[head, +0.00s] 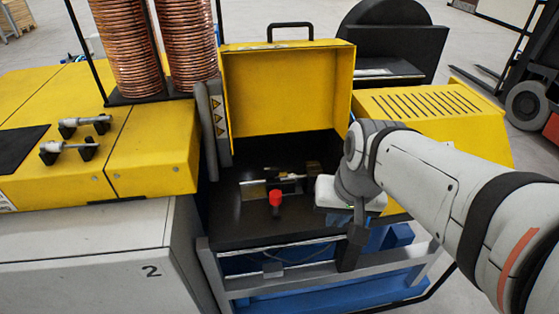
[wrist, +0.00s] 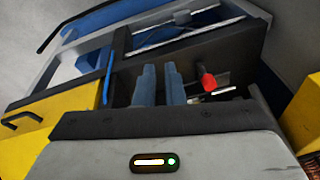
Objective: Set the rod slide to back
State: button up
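A small metal slide mechanism (head: 284,178) with a thin rod lies on the black bed inside the open yellow machine. A red knob (head: 275,197) stands in front of it. In the wrist view the red knob (wrist: 208,81) is right of my fingers, with shiny metal parts beside it. I cannot tell the slide's exact position. My gripper (head: 352,248) points down at the front right of the bed, apart from the knob. In the wrist view my gripper (wrist: 160,68) shows two bluish fingers with a narrow gap and nothing between them.
The yellow lid (head: 285,85) stands raised behind the bed. Copper coils (head: 125,45) stand at the back left. A slotted yellow housing (head: 430,115) is on the right. A grey frame rail (head: 270,250) runs along the front. The bed's front left is clear.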

jog(key=w+f+m+y, duration=0.1)
jog(key=w+m, duration=0.2)
jog(key=w+a+f+m+g+y, duration=0.1)
jog(key=w+f+m+y, duration=0.1)
jog(key=w+m, duration=0.1)
jog(key=w+f+m+g+y, duration=0.1)
jog(key=w+f+m, duration=0.1)
jog(key=w+m, duration=0.1)
jog(key=shift+a+f+m+y+b, duration=0.15)
jog(key=shift+m+y+b, duration=0.15)
jog(key=shift+b, duration=0.05)
grip_shut()
jog(key=m+y, duration=0.4)
jog(key=m, duration=0.4)
send_near(280, 212)
jog(key=v, duration=0.4)
jog(key=shift+s+a, duration=0.2)
jog(key=shift+a, duration=0.05)
jog(key=shift+a, duration=0.1)
jog(key=x, duration=0.9)
jog(key=shift+w+a+f, duration=0.15)
jog(key=shift+a+f, duration=0.05)
jog(key=shift+f, duration=0.2)
